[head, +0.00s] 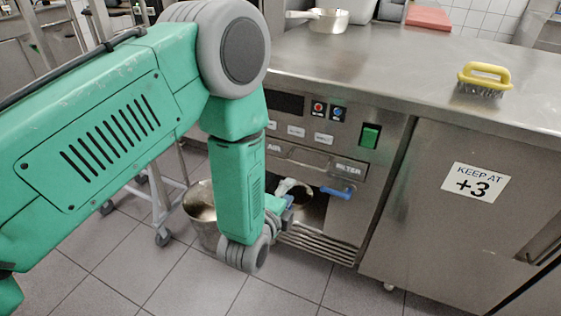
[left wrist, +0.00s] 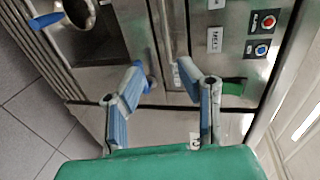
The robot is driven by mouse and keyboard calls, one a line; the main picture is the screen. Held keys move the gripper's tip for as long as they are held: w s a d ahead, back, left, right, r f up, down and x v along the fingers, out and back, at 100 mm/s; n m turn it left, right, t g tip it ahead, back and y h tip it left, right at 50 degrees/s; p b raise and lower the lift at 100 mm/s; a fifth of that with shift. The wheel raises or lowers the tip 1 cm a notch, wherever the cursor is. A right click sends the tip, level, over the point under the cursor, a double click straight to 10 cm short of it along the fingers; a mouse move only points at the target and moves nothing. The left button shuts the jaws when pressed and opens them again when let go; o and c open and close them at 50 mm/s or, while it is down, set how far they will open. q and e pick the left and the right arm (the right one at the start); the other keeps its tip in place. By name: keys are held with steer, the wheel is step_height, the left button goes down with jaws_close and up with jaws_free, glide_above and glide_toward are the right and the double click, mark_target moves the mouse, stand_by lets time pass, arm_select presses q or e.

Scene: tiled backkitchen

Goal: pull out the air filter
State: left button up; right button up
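The air filter panel (head: 315,160) is a steel strip on the machine front, labelled "AIR" and "FILTER", with a recessed handle between the words. My left gripper (head: 287,197) is in front of the machine, lower in the picture than the panel. In the left wrist view, my left gripper (left wrist: 163,72) is open, with two grey and blue fingers spread apart. A steel strip (left wrist: 170,28) shows upright between its fingertips, and nothing is visibly gripped. Contact cannot be told. My right gripper is not in view.
A blue lever (head: 337,192) sticks out beside a dark opening. A green switch (head: 370,136) is above right. A steel bucket (head: 203,212) stands partly behind my left arm. A yellow-handled brush (head: 484,78) and a pan (head: 328,20) rest on the counter.

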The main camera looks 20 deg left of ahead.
mark_target(305, 166)
arm_select(q)
steer(key=b+x, duration=0.1)
steer(key=x, duration=0.3)
steer(key=b+x, duration=0.1)
steer(key=x, duration=0.4)
steer(key=b+x, duration=0.2)
steer(key=x, duration=0.2)
steer(key=shift+w+r, duration=0.25)
steer(key=shift+w, duration=0.15)
steer(key=shift+w+d+r, duration=0.15)
steer(key=shift+w+d, duration=0.05)
steer(key=shift+d, duration=0.2)
steer(key=shift+a, duration=0.45)
steer(key=c, duration=0.6)
steer(key=shift+a, duration=0.15)
jaws_close()
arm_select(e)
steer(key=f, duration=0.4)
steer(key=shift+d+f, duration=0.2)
